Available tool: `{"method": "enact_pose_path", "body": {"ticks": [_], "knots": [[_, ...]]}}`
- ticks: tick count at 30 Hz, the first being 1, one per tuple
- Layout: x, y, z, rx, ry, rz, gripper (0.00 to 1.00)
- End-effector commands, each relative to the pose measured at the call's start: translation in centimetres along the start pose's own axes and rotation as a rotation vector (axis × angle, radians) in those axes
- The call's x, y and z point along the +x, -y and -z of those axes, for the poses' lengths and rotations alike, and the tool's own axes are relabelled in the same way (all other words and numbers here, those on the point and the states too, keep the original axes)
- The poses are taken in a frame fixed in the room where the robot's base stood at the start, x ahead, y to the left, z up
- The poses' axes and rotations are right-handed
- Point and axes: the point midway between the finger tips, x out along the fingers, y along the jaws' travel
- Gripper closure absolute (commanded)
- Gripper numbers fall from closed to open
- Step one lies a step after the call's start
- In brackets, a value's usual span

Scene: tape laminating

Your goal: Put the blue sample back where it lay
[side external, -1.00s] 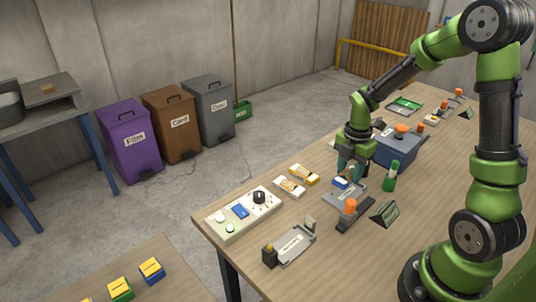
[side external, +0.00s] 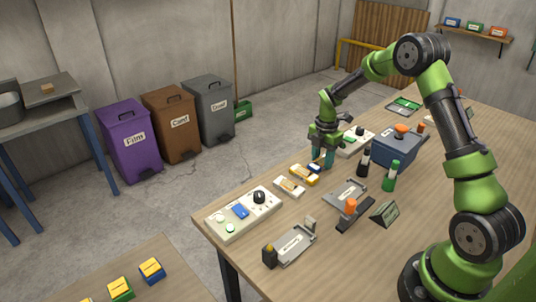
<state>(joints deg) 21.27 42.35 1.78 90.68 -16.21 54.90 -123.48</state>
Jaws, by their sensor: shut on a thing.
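The blue sample (side external: 314,168) is small, blue and white, at the far end of a short row on the wooden table. The yellow sample (side external: 303,176) and the white-and-orange sample (side external: 289,187) lie in front of it in that row. My gripper (side external: 321,166) points down with its teal fingers shut on the blue sample, at or just above the table; I cannot tell whether the sample touches the wood. The fingers hide part of it.
An orange-knobbed clamp (side external: 350,206) stands by the fixture. A black bottle (side external: 364,163), a green bottle (side external: 390,176) and a blue-grey machine (side external: 394,150) stand to the right. A white control panel (side external: 353,143) is just behind my gripper; another panel (side external: 243,214) lies front left.

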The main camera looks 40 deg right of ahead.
Motion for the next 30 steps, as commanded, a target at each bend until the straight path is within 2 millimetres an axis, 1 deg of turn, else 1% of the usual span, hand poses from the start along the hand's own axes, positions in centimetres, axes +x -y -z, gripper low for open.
{"method": "enact_pose_path", "body": {"ticks": [6, 10, 11, 15, 23, 25, 28, 30], "knots": [[0.0, 0.0, 0.0, 0.001, 0.0, -0.002, 0.94], [0.3, 0.0, 0.0, 0.001, 0.0, -0.001, 0.94], [0.3, 0.0, 0.0, 0.001, 0.0, -0.001, 0.54], [0.3, 0.0, 0.0, 0.001, 0.0, -0.001, 0.33], [0.2, 0.0, 0.0, 0.001, 0.0, -0.001, 0.33], [-0.1, 0.0, 0.0, 0.001, 0.001, -0.002, 0.33], [-1.1, -0.1, -0.1, 0.001, 0.001, -0.005, 0.33], [-2.4, -0.1, -0.1, 0.002, 0.002, -0.007, 0.33]]}}
